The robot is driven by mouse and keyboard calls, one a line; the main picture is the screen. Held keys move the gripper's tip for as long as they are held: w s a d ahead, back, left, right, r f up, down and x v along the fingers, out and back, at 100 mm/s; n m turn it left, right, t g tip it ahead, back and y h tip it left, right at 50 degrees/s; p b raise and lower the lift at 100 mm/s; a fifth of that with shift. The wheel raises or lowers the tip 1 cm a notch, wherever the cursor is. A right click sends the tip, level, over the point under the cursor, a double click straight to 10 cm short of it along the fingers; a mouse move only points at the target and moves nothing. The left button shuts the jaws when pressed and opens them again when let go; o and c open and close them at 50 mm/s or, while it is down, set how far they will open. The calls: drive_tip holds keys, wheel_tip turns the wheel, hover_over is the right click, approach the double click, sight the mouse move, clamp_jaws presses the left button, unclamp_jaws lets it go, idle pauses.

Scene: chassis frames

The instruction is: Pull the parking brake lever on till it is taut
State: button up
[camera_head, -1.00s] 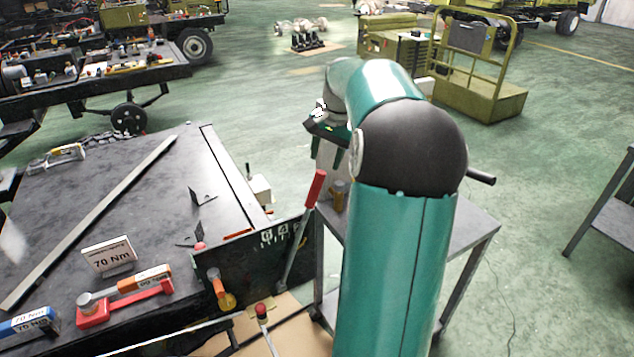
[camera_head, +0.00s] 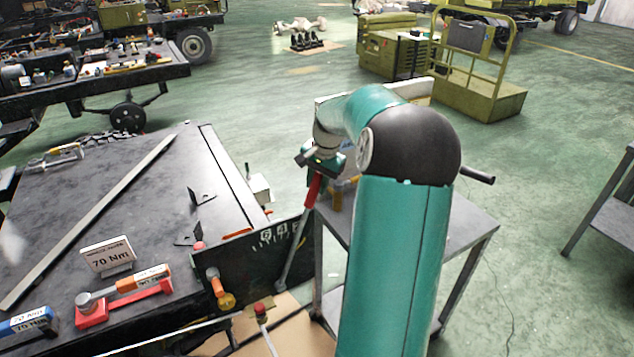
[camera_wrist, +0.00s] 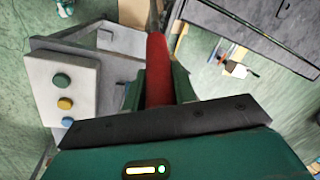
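The parking brake lever (camera_head: 297,240) is a grey bar with a red grip, rising from beside a dark plate with white scale marks (camera_head: 270,240). It leans to the right at its top. My gripper (camera_head: 316,168) is at the upper end of the red grip in the head view. In the wrist view the red grip (camera_wrist: 159,65) runs between the two green fingers of my gripper (camera_wrist: 158,88). The fingers look open, one on each side, with little room; contact is hard to tell.
A dark workbench (camera_head: 110,220) on the left bears a 70 Nm sign (camera_head: 108,256) and a red-and-orange tool (camera_head: 125,293). A grey side table (camera_head: 455,230) stands behind my arm. A shorter red-knobbed lever (camera_head: 261,309) is in front.

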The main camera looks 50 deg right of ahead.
clamp_jaws()
drive_tip(key=shift+h, duration=0.6)
drive_tip(key=shift+w+a+r, duration=0.2)
drive_tip(key=shift+a, duration=0.45)
drive_tip(key=shift+w+a+r, duration=0.25)
drive_tip(key=shift+a, duration=0.4)
drive_tip(key=shift+w+a+r, duration=0.2)
drive_tip(key=shift+a, duration=0.45)
drive_tip(key=o, duration=0.6)
unclamp_jaws()
drive_tip(key=r, duration=0.4)
drive_tip(key=s+r, duration=0.1)
drive_tip(key=r, duration=0.4)
drive_tip(key=s+r, duration=0.1)
drive_tip(key=r, duration=0.3)
drive_tip(key=shift+a+r, duration=0.3)
drive_tip(key=shift+r, duration=0.05)
